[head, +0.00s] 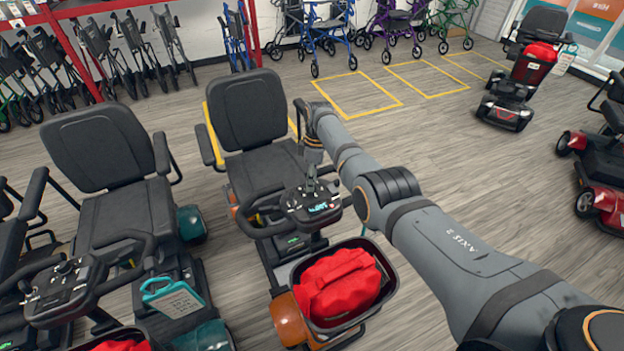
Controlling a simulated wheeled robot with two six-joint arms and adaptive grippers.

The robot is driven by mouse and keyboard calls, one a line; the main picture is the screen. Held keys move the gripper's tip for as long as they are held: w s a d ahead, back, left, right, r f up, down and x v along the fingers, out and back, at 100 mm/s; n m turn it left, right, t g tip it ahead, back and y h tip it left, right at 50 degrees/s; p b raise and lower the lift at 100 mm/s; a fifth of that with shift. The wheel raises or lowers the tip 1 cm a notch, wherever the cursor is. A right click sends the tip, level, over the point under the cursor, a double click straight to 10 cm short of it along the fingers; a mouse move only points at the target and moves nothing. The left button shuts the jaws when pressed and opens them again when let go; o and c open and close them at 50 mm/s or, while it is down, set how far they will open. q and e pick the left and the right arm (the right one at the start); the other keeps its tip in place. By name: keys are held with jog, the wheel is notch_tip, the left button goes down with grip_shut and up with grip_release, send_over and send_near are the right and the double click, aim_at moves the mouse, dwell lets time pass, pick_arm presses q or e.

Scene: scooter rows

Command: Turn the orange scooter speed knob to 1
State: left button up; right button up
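The orange scooter (288,318) stands in the middle of the head view, with a black seat and a dark basket in front. Its control console (296,211) sits between the handlebars and has a small lit green display. My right arm reaches in from the right, and my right gripper (311,184) points down at the top of the console, close to or touching it. The speed knob cannot be made out and seems hidden by the fingertips. Whether the fingers are open or shut is too small to tell. My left gripper is not in view.
A red bag (338,284) fills the orange scooter's basket (385,300). Red scooters (521,85) stand at the right. Rollators (327,33) line the back. Floor behind my arm is clear.

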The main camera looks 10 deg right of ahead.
jog(key=shift+o, duration=1.3)
notch_tip(320, 180, up, 12)
jog(key=w+d, duration=0.1)
jog(key=shift+d, duration=0.15)
jog(key=shift+w+f, duration=0.1)
jog(key=shift+f, duration=0.05)
